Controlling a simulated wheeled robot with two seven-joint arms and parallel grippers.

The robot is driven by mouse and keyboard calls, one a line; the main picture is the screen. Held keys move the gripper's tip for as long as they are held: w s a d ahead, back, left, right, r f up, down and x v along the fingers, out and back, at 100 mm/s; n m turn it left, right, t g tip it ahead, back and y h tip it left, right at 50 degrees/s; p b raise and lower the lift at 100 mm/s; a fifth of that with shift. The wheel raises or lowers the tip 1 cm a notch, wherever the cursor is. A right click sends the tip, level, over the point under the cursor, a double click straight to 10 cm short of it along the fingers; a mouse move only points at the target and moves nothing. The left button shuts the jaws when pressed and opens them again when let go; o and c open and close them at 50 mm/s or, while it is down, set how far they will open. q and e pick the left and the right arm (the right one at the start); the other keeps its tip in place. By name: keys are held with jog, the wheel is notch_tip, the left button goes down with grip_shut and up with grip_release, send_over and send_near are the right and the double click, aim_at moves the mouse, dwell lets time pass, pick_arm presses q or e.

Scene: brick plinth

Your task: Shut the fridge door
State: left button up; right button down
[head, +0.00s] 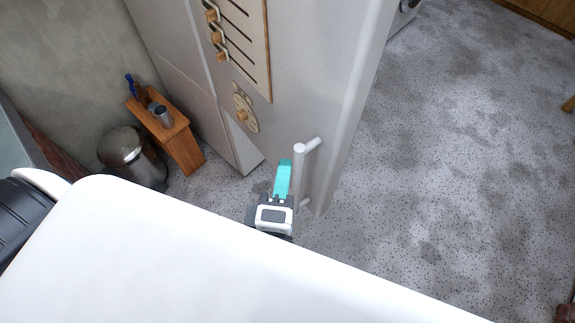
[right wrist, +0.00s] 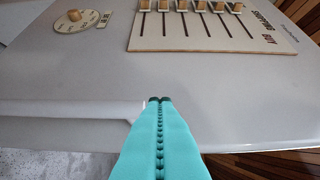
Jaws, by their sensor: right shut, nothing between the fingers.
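The fridge door (head: 310,70) is pale grey and appears to stand open, angled out from the cabinet (head: 185,95) on its left. The inside of the fridge is hidden. A white bar handle (head: 306,170) runs along the door's lower right part in the head view; it lies at the left in the right wrist view (right wrist: 70,108). My right gripper (head: 284,165) has teal fingers, shut and empty, just left of the handle. In the right wrist view the fingers (right wrist: 160,100) point along the door face; whether they touch it I cannot tell. My left gripper is out of view.
A board with sliders (right wrist: 215,30) and a round dial (right wrist: 82,20) are on the door face. A metal bin (head: 130,155) and a small wooden stand (head: 180,140) with a cup are at the left. The speckled floor (head: 450,160) at the right is clear.

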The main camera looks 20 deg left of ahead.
aim_at(309, 116)
jog(key=w, duration=0.8)
jog(key=shift+w+p, duration=0.3)
jog(key=shift+w, duration=0.1)
jog(key=shift+w+d, duration=0.2)
jog(key=shift+w, duration=0.1)
